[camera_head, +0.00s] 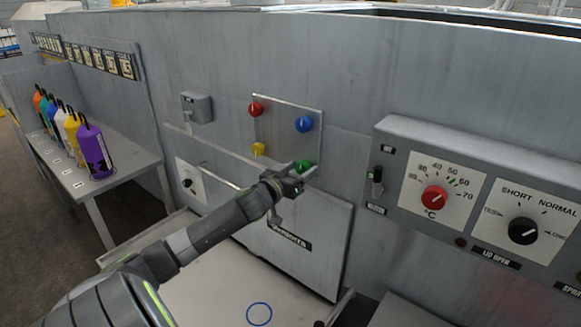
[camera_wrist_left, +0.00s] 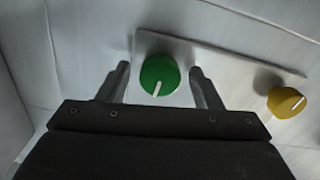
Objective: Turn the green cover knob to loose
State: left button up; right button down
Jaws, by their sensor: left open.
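The green knob (camera_head: 305,165) is at the lower right of a metal plate (camera_head: 275,130) on the grey machine wall. It also shows in the left wrist view (camera_wrist_left: 159,74), with a white mark pointing down. My left gripper (camera_head: 301,173) is open at the green knob. In the left wrist view its two fingers (camera_wrist_left: 160,84) stand on either side of the knob, with gaps visible. I cannot tell how deep the fingers reach around it. My right gripper is not in view.
The same plate holds a red knob (camera_head: 256,109), a blue knob (camera_head: 304,124) and a yellow knob (camera_head: 259,149). A control panel (camera_head: 480,190) with dials juts out at right. A table (camera_head: 110,175) with several coloured bottles stands at left.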

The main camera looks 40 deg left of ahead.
pick_arm(q)
jog(key=shift+s+f+b, duration=0.15)
jog(key=shift+s+b, duration=0.15)
jog(key=shift+s, duration=0.25)
jog(key=s+d, duration=0.2)
jog(key=s, duration=1.4)
jog(key=shift+s, duration=0.1)
